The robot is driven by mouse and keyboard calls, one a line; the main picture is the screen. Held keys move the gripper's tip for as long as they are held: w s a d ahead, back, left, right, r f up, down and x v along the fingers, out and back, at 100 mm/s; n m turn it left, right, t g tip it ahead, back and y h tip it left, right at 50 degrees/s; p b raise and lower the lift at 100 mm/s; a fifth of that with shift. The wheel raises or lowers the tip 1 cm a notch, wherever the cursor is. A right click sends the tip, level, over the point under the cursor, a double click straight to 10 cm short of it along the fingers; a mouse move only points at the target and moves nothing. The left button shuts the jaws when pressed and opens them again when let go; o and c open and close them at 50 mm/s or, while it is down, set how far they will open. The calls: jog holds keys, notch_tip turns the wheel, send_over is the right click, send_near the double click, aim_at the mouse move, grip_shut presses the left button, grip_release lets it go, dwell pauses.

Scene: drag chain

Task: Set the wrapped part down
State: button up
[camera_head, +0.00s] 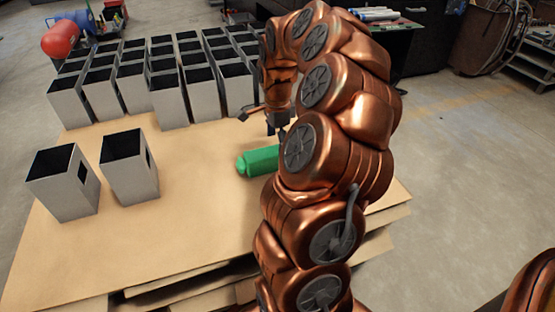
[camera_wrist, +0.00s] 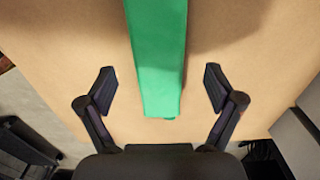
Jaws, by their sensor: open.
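The wrapped part (camera_head: 259,161) is a green, long block lying on the cardboard-topped table (camera_head: 205,215), partly hidden by my arm in the head view. In the wrist view the green part (camera_wrist: 158,62) runs from the top edge down between the fingers of my gripper (camera_wrist: 160,87). My gripper is open, with a clear gap between each finger and the part. In the head view my gripper (camera_head: 262,117) is above the part, and its far finger is hidden behind my arm.
Two open grey boxes (camera_head: 130,168) stand apart on the left of the table. Several rows of similar boxes (camera_head: 170,95) fill its back. The front middle of the tabletop is bare. A red tank (camera_head: 60,39) stands on the floor at the back left.

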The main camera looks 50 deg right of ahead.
notch_tip(320, 180, down, 4)
jog(key=shift+s+r+b, duration=0.1)
jog(key=shift+r+b, duration=0.05)
jog(key=shift+b, duration=0.5)
jog(key=c, duration=1.7)
jog(key=shift+c, duration=0.2)
jog(key=shift+r, duration=0.15)
